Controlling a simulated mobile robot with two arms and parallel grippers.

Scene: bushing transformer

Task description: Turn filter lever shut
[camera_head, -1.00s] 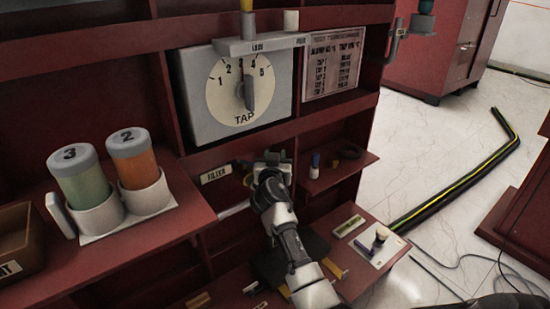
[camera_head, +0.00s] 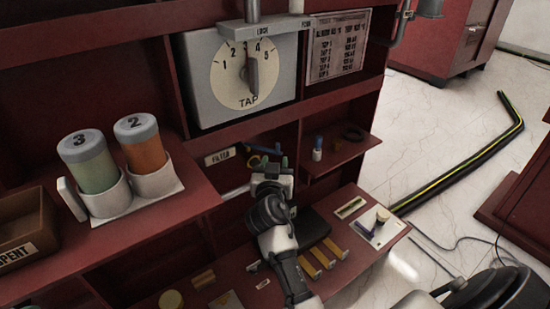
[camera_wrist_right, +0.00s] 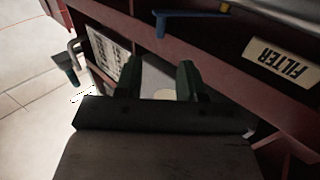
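The blue filter lever (camera_head: 264,149) is on the back wall of a red cabinet bay, right of the FILTER label (camera_head: 220,156). Its handle lies roughly sideways. In the right wrist view the lever (camera_wrist_right: 190,14) is at the top edge, with the FILTER label (camera_wrist_right: 280,62) upside down to its right. My right gripper (camera_head: 270,163) is just in front of and below the lever in the head view, apart from it. Its green fingers (camera_wrist_right: 158,80) are spread with an empty gap in the wrist view. My left gripper is not in view.
The grey TAP dial box (camera_head: 248,72) is above the bay. Canisters 2 (camera_head: 139,143) and 3 (camera_head: 90,160) stand in holders on the left shelf. A small shelf (camera_head: 340,154) with small items is on the right. A lower red surface holds yellow bars (camera_head: 322,258).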

